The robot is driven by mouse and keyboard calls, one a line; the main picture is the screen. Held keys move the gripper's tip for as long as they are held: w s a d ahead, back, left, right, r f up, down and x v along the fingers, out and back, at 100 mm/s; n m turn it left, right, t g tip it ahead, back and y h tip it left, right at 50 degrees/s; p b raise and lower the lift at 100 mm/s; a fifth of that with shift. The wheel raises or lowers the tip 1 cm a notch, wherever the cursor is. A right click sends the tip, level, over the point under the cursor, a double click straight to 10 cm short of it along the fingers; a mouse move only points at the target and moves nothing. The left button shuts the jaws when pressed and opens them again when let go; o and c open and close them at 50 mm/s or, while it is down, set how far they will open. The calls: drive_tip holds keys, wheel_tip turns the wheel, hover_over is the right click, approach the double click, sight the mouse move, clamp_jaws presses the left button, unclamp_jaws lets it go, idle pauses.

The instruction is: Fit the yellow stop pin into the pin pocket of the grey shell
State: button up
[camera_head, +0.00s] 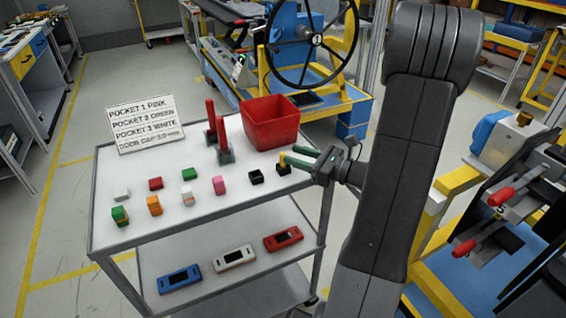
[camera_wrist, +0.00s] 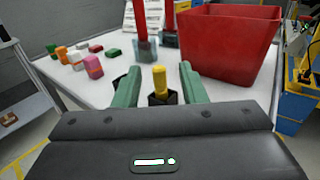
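The yellow stop pin (camera_wrist: 159,80) stands upright in a small black holder (camera_wrist: 160,99) on the cart top. In the head view the pin (camera_head: 281,160) shows as a small yellow piece above its black holder (camera_head: 283,170), near the cart's right edge. My gripper (camera_wrist: 159,80) has green fingers spread on either side of the pin, with a visible gap to each. In the head view my gripper (camera_head: 291,158) reaches in from the right, low over the cart. I cannot identify the grey shell or its pin pocket for certain.
A red bin (camera_head: 270,124) and two upright red-handled pieces (camera_head: 221,135) stand just behind. A second black holder (camera_head: 256,177) and several coloured blocks (camera_head: 154,205) sit to the left. A sign (camera_head: 145,124) stands at the back. A machine with red handles (camera_head: 502,196) is at right.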

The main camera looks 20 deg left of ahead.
sight(283, 153)
drive_tip(key=a, duration=0.4)
drive_tip(key=shift+a+f, duration=0.3)
drive_tip(key=shift+f, duration=0.05)
clamp_jaws()
